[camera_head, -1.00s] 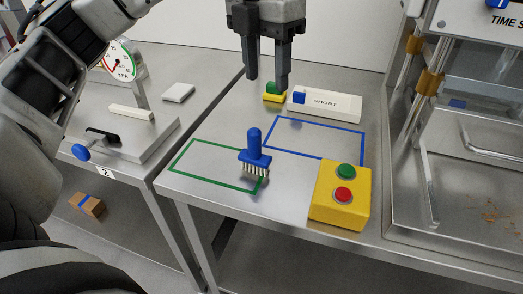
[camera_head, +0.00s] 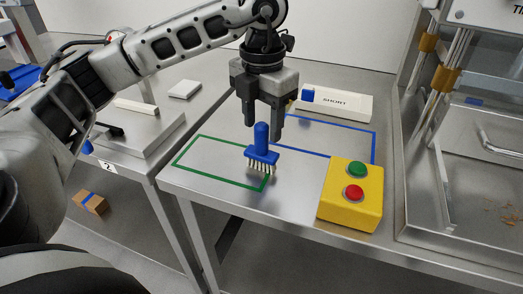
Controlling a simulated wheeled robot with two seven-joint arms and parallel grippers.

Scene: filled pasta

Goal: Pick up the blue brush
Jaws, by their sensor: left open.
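The blue brush (camera_head: 262,152) stands upright on the metal table, with its handle up and its pale bristles down. It is at the right end of the green outlined rectangle (camera_head: 190,172), close to the blue outlined rectangle (camera_head: 374,147). My left gripper (camera_head: 264,133) points down with its two fingers apart, right at the top of the brush handle. The handle's top shows between the fingertips; I cannot tell whether they touch it. My right gripper is not in view.
A yellow box with green and red buttons (camera_head: 350,205) stands right of the brush at the table's front edge. A white block marked SHORT (camera_head: 338,104) lies behind. A machine with a metal tray (camera_head: 450,222) is at right. A second bench (camera_head: 130,155) is at left.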

